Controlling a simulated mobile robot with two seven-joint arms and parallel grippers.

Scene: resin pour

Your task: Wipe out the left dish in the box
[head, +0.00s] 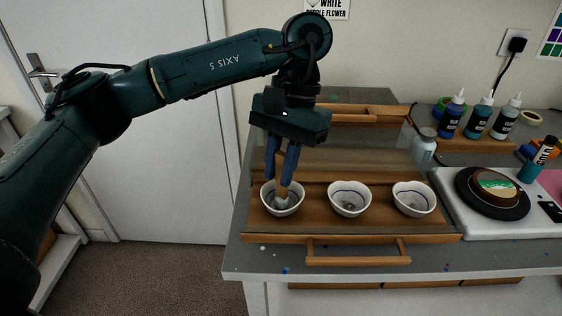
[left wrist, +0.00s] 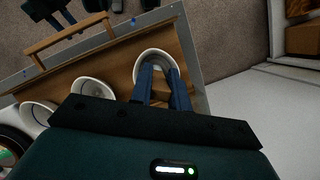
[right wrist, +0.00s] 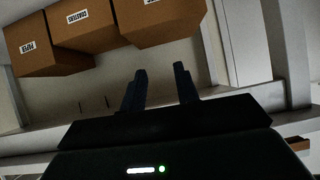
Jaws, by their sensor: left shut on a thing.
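The left dish (head: 269,206) is a white bowl with a blue line, standing in the wooden box (head: 345,239) with see-through walls. My left gripper (head: 287,180) points down over this dish, shut on a wiping tool (head: 280,168) with a tan handle. The tool's pale lower end is inside the dish; whether it touches the bottom I cannot tell. In the left wrist view the fingers (left wrist: 163,95) reach over the left dish (left wrist: 140,62), and the tool is mostly hidden. My right gripper (right wrist: 160,85) is open and empty, away from the box.
A middle dish (head: 349,199) and a right dish (head: 414,199) stand in the box. A white scale (head: 455,215) with a round dark piece is right of it. Bottles (head: 478,118) stand behind. Cardboard boxes (right wrist: 90,30) sit on a shelf in the right wrist view.

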